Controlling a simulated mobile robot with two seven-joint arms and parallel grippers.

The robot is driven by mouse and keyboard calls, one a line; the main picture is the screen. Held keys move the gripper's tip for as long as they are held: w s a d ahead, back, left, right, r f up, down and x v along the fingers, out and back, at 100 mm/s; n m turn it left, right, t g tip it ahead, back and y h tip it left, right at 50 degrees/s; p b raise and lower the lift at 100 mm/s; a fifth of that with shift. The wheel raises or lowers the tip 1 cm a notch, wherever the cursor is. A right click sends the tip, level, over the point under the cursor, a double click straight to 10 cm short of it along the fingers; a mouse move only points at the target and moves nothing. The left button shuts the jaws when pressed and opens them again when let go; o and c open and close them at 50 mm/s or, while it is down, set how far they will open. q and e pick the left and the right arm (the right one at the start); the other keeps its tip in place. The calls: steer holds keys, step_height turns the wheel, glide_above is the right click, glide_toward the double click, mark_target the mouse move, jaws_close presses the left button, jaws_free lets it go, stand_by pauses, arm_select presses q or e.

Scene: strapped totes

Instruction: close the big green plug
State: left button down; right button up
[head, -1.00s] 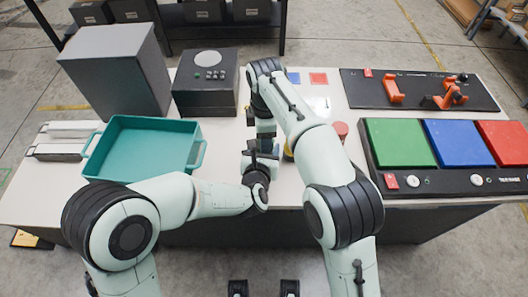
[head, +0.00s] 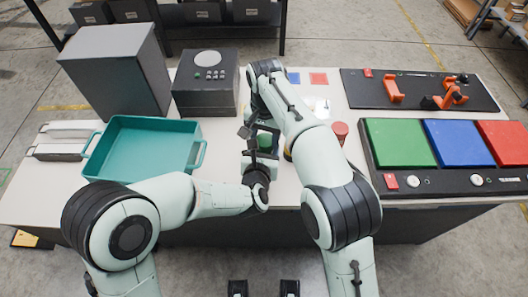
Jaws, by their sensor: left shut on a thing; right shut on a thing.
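The big green plug (head: 265,142) is upright near the table's front middle, partly covered by both grippers. The fingertips and the exact contact are too small and covered to see clearly.
A red round piece (head: 340,130) stands right of my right arm. A teal tote (head: 143,178) and dark box (head: 206,96) are left. A panel with green, blue and red plates (head: 401,143) and a board with orange clamps (head: 416,103) are right.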

steer(key=o, duration=1.2)
steer(key=shift+c, duration=0.2)
steer(key=shift+r, duration=2.25)
